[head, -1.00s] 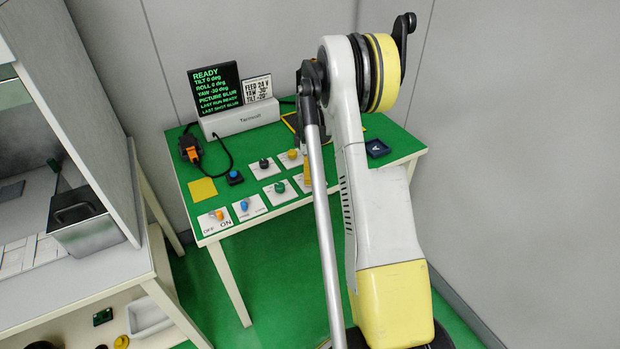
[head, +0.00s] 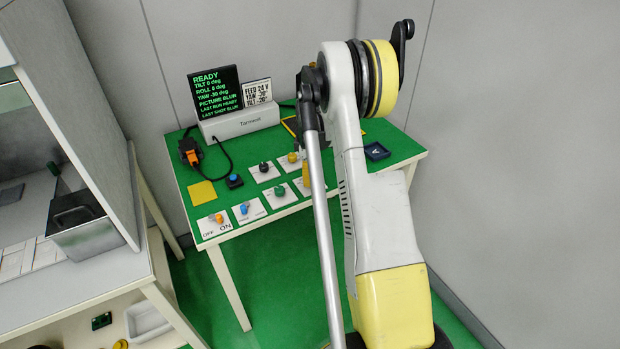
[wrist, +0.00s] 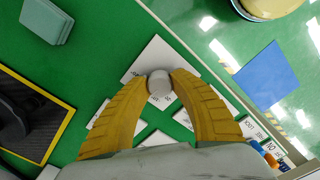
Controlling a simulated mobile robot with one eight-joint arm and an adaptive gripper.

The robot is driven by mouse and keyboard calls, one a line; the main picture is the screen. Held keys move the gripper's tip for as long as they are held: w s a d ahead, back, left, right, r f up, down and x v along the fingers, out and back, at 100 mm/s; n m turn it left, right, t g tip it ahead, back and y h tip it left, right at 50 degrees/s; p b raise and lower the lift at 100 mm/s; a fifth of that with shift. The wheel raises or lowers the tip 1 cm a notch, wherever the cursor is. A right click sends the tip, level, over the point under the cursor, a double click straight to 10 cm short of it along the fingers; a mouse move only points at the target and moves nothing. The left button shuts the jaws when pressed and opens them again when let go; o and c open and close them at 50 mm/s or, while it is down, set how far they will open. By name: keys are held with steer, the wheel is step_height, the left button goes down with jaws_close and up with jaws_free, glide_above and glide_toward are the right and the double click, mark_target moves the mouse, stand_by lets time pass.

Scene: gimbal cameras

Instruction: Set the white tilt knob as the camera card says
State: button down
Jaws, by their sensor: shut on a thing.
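My gripper (wrist: 160,80) is shut on the white tilt knob (wrist: 159,86), a small round pale knob on a white label plate (wrist: 155,55). A yellow finger sits on each side of it. In the head view my arm hides most of the gripper and the knob; part of a yellow finger (head: 305,173) shows. The camera card (head: 257,92) reads FEED 24 V, YAW -30, TILT -20. The black screen (head: 216,92) reads READY, TILT 0 deg, YAW -30 deg, PICTURE BLUR. The knob's pointer mark cannot be made out.
Other knobs sit close by on white plates: green (head: 280,190), black (head: 264,167) and blue (head: 244,208). An orange switch (head: 219,217) is at the front left. A dark blue tray (head: 377,151) lies at the table's right. A yellow-edged black pad (wrist: 25,115) is at the wrist view's left.

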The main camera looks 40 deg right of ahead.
steer(key=m, duration=0.5)
steer(key=shift+m, duration=0.4)
steer(key=m, duration=0.4)
steer(key=shift+m, duration=0.4)
steer(key=c, duration=1.1)
jaws_free()
steer(key=shift+o, duration=0.2)
step_height(320, 180, up, 12)
